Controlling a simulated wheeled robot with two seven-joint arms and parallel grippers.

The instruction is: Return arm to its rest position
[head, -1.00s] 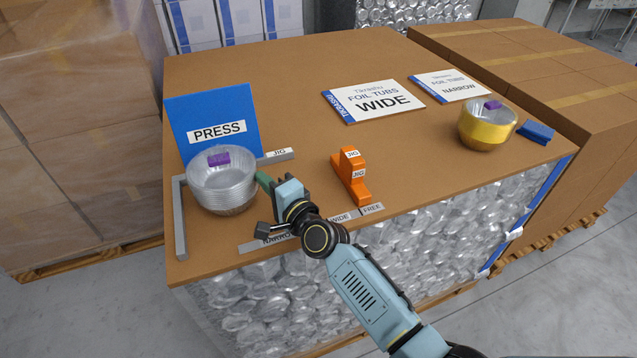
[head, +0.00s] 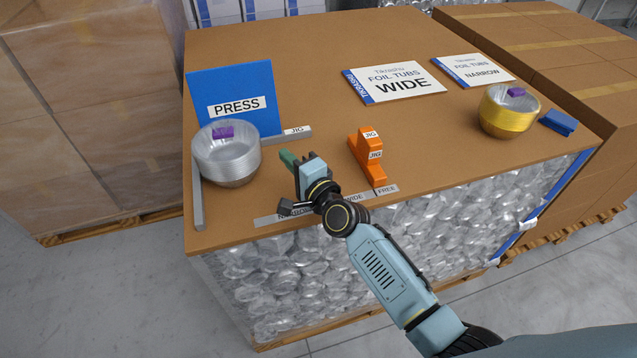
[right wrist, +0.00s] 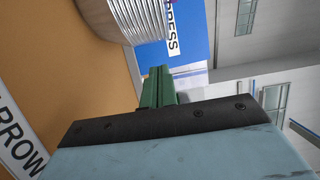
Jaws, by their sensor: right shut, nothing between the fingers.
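My right gripper (head: 288,158) is shut and empty, its green fingers pointing up and left toward the press corner. In the right wrist view its green fingers (right wrist: 158,88) are together. The stack also shows in the right wrist view (right wrist: 125,18). The stack stands in front of the blue PRESS board (head: 235,85). My left gripper is not in view.
An orange jig block (head: 368,155) stands right of my right gripper. A gold tub stack (head: 508,115) and a blue block (head: 558,122) are at the table's right. Grey rails (head: 198,205) border the press corner. WIDE (head: 396,82) and NARROW (head: 473,70) signs lie at the back. The table's middle is clear.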

